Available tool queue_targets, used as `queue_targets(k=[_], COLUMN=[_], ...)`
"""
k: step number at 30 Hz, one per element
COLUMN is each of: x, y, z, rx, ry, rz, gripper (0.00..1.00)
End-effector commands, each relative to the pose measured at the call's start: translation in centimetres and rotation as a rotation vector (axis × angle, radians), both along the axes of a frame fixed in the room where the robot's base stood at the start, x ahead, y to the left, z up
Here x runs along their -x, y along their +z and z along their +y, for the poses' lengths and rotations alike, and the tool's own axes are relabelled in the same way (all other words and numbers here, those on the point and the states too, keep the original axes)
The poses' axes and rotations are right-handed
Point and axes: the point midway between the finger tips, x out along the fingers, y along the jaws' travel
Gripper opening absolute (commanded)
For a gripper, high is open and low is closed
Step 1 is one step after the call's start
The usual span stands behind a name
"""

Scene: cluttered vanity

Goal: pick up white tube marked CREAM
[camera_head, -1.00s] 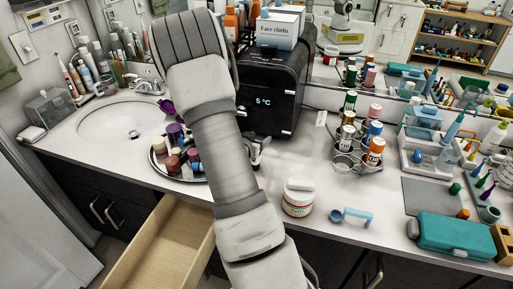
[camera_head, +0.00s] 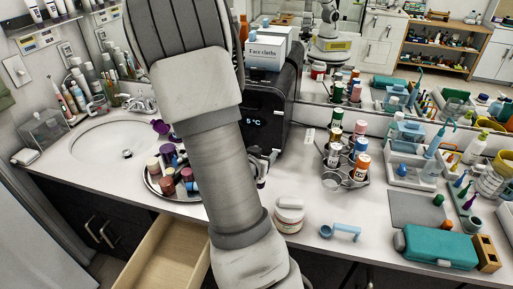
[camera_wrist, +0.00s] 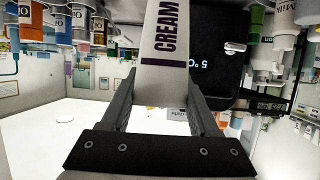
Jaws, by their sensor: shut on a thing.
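The white tube marked CREAM (camera_wrist: 165,45) is between the fingers of my gripper (camera_wrist: 162,88) in the wrist view. Its dark lettering runs along its length, and its upper end runs out of the frame. My gripper is shut on the tube's lower part. In the head view my arm covers most of the gripper; only a small part of it (camera_head: 262,165) shows at the arm's right edge, in front of the black box. The tube cannot be made out there.
A round tray of bottles (camera_head: 155,184) stands left of my arm, near the sink (camera_head: 95,142). A black box with a display (camera_head: 280,120) is behind the arm. A white jar (camera_head: 289,216), blue scoop (camera_head: 340,231) and bottle rack (camera_head: 333,180) are to the right. A drawer (camera_head: 165,255) is open below.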

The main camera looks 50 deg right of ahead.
Motion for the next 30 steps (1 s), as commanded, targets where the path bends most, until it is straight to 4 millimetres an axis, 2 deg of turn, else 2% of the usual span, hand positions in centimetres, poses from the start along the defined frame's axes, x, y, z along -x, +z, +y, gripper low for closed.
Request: queue_targets(k=[1, 13, 30], x=[-0.1, 0.5, 1.7], y=[0.5, 1.2, 1.4], z=[0.0, 0.1, 0.7], rx=[0.0, 0.007, 0.0], ry=[0.0, -0.007, 0.001], rz=[0.006, 0.011, 0.003], gripper=[0.0, 0.0, 0.0])
